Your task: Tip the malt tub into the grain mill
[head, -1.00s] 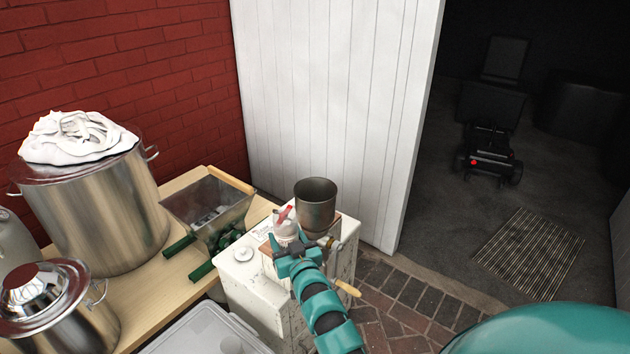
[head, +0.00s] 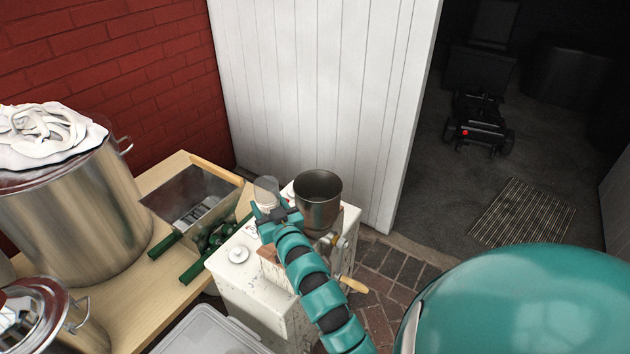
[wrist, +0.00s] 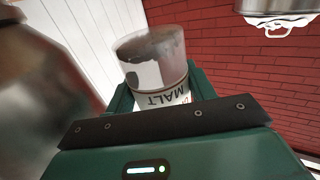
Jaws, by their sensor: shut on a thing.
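The malt tub (head: 266,193), a small tub with a clear upper part and a white lower part, is held just left of the mill's hopper. In the wrist view the tub (wrist: 158,68) shows its MALT label upside down in the picture. My gripper (head: 277,218) is shut on it; dark green fingers (wrist: 160,100) flank it. The grain mill has a round metal hopper (head: 318,198), open at the top, and a crank with a wooden handle (head: 353,284). In the wrist view a blurred metal surface, seemingly the hopper (wrist: 40,75), is close on the left. I cannot tell whether grain has left the tub.
The mill stands on a worn white cabinet (head: 245,285). A white panel (head: 300,90) stands behind.

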